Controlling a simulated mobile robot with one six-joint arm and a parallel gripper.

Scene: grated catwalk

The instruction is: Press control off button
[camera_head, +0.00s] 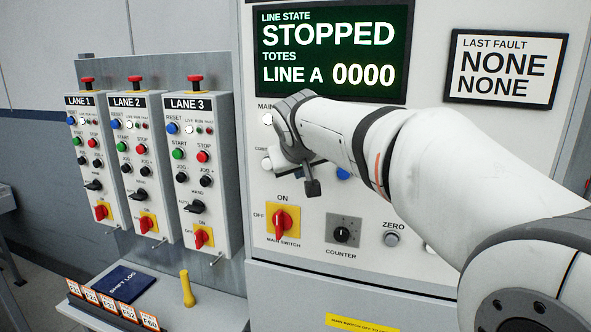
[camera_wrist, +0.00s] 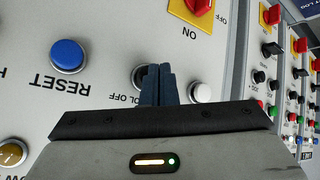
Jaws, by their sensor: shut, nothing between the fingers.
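The control off button, a dark round button (camera_wrist: 138,76), shows in the wrist view just left of my fingers and is partly covered by them. Its label, reading "OL OFF" upside down, is partly hidden. My gripper (camera_wrist: 155,73) is shut and empty, its fingers pointing at the panel beside this button. I cannot tell whether they touch it. In the head view my gripper (camera_head: 312,187) is in front of the panel, and my arm hides the control off button.
A blue RESET button (camera_wrist: 68,56) and a white button (camera_wrist: 201,92) flank the fingers. The red main switch (camera_head: 283,222) is below, with the counter knob (camera_head: 342,234) beside it. The display (camera_head: 335,50) reads STOPPED. Lane boxes (camera_head: 197,175) stand left.

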